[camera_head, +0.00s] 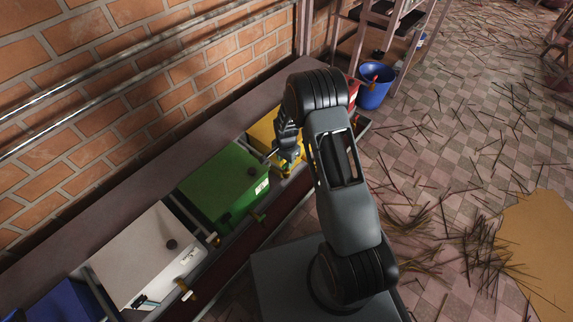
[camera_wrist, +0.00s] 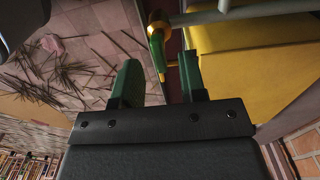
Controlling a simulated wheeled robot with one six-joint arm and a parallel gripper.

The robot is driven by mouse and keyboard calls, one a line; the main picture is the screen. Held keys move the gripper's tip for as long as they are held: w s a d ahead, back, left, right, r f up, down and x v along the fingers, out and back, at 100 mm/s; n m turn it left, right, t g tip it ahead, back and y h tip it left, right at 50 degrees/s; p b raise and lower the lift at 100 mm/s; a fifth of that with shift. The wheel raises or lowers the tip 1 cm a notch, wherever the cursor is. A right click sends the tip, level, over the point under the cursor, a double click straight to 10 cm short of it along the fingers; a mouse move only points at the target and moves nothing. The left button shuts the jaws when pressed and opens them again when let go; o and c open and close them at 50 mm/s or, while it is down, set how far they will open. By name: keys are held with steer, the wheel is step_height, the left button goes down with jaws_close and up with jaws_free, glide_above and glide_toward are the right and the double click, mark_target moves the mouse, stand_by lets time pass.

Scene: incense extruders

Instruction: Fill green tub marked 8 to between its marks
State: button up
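No green tub with a readable 8 shows in either view. A green box-shaped machine (camera_head: 215,185) with a small white label stands in the row along the brick wall. A yellow machine (camera_head: 262,132) is beside it, partly hidden by my arm, and fills the right of the wrist view (camera_wrist: 250,75). My gripper (camera_wrist: 160,72) is open, its two green fingers apart. A brass tap (camera_wrist: 157,28) with a thin green lever (camera_wrist: 160,62) shows at the gap between the fingertips. I cannot tell whether they touch it. In the head view my gripper (camera_head: 288,158) is at the yellow machine's front.
A white machine (camera_head: 140,255) and a blue one (camera_head: 65,303) continue the row at lower left. A blue bucket (camera_head: 373,95) stands on the floor by a shelf rack (camera_head: 415,50). Incense sticks (camera_head: 480,235) litter the tiled floor near a tan mat (camera_head: 545,250).

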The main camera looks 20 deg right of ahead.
steer(key=shift+f, duration=0.9)
steer(key=shift+c, duration=0.2)
jaws_close()
